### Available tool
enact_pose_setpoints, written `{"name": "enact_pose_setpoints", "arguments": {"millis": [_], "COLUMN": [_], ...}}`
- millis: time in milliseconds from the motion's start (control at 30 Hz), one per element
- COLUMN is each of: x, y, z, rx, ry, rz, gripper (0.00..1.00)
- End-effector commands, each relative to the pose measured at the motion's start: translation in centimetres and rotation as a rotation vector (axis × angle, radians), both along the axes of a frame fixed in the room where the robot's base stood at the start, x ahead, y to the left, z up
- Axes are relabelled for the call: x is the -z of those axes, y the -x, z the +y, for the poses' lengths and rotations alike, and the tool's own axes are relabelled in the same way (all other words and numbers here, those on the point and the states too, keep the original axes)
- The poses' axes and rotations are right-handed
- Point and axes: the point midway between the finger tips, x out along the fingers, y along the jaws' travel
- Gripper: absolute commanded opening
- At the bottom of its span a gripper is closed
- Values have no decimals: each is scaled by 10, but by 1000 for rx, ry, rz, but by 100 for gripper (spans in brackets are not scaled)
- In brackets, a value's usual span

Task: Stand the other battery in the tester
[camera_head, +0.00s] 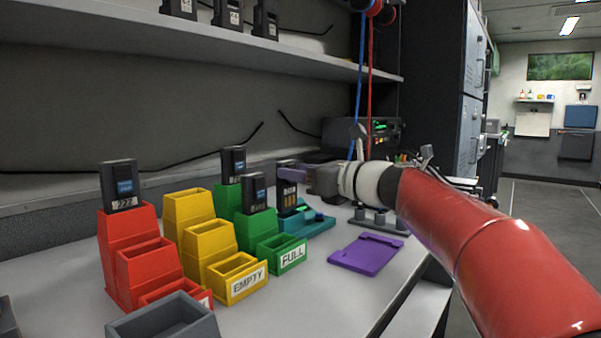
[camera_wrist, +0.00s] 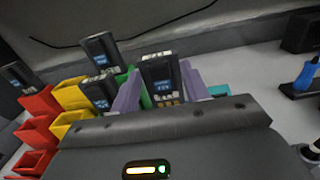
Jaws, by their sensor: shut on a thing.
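My gripper (camera_head: 290,172) has purple fingers and is shut on a dark battery (camera_head: 287,196), held upright. In the wrist view the battery (camera_wrist: 161,78) sits between the two fingers (camera_wrist: 158,90), its labelled face toward the camera. The teal tester (camera_head: 312,222) is right at the battery's lower end; a small teal part (camera_wrist: 219,90) shows in the wrist view. I cannot tell whether the battery's foot rests in the tester or is just above it. Other batteries stand in a red bin (camera_head: 119,184) and in green bins, at the back (camera_head: 233,163) and nearer (camera_head: 255,190).
Stepped red (camera_head: 143,265), yellow EMPTY (camera_head: 222,282) and green FULL (camera_head: 282,260) bins crowd the left, close to the gripper. A grey bin (camera_head: 165,322) is in front. A purple plate (camera_head: 367,254) and a grey holder (camera_head: 378,220) lie right. A shelf (camera_head: 200,38) overhangs the bench.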

Motion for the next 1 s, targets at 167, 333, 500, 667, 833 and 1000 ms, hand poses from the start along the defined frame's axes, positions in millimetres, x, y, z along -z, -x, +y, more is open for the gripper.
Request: {"name": "enact_pose_setpoints", "arguments": {"millis": [167, 333, 500, 667, 833, 1000], "x": [10, 18, 26, 32, 38, 40], "y": [0, 0, 0, 0, 0, 0], "z": [0, 0, 0, 0, 0, 0], "rx": [0, 1, 1, 1, 0, 0], "ry": [0, 0, 0, 0, 0, -1], "rz": [0, 0, 0, 0, 0, -1], "gripper": [17, 17, 17, 17, 17, 17]}}
